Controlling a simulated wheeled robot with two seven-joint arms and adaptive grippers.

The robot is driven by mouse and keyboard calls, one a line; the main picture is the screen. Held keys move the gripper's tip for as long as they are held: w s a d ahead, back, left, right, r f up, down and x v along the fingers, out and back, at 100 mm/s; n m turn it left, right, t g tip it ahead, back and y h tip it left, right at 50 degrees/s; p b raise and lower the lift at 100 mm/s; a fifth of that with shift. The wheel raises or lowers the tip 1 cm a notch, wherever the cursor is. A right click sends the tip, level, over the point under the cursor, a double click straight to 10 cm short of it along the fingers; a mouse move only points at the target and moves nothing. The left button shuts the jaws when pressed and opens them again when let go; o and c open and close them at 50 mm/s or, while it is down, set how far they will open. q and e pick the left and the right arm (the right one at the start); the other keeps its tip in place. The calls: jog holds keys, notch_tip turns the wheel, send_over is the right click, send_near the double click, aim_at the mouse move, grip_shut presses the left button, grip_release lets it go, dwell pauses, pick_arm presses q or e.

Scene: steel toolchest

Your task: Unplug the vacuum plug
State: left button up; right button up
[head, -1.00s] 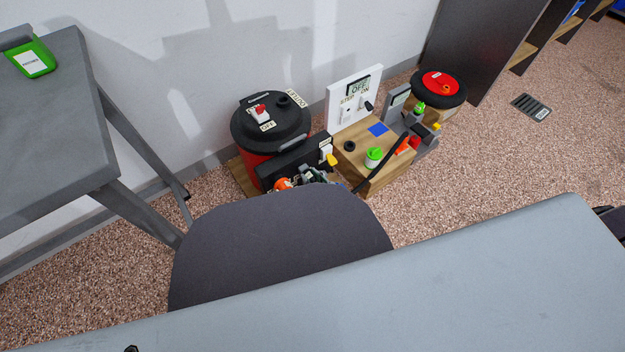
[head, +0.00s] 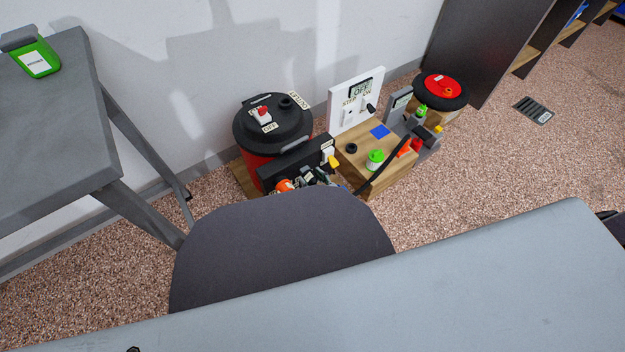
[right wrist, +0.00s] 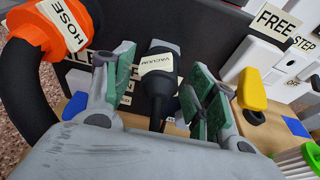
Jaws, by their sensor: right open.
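The vacuum plug (right wrist: 158,66) is black with a white VACUUM label and a cable leading down. In the right wrist view it stands upright against the dark power strip (right wrist: 210,40). My right gripper (right wrist: 160,82) is open, with one green-padded finger on each side of the plug and visible gaps between. In the head view the right gripper (head: 318,177) shows small at the front of the power strip (head: 297,165), partly hidden by a dark rounded shape in front. My left gripper is not in view.
A yellow plug (right wrist: 252,92) sits close to the right finger, by a white socket under a FREE label (right wrist: 273,19). An orange hose end (right wrist: 45,30) with a black hose is at the left. A red and black vacuum (head: 272,132) stands behind the strip.

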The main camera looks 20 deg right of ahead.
jog(key=v, duration=1.2)
dwell(0.5)
jog(key=shift+w, duration=0.1)
dwell(1.1)
jog(key=w+d+r+m+g+h, duration=0.1)
jog(key=d+r+m+h, duration=0.4)
jog(key=m, duration=0.6)
jog(key=w+d+r+m+g+h, duration=0.1)
jog(key=d+r+m+h, duration=0.4)
jog(key=m, duration=0.6)
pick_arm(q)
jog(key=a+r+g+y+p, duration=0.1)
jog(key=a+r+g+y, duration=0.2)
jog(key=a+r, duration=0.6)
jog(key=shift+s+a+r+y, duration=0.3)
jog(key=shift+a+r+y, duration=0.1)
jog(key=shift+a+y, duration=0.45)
pick_arm(e)
jog(key=s+a+r+m+g+y, duration=0.1)
jog(key=s+a+m+g+y, duration=0.1)
jog(key=s+m, duration=0.5)
jog(key=s+a+r+m+g+y, duration=0.2)
jog(key=s+a+m+g+y, duration=0.1)
jog(key=s+m+g, duration=0.4)
jog(key=shift+s+a+r+m, duration=0.25)
jog(key=shift+a+m, duration=0.45)
jog(key=shift+m, duration=0.3)
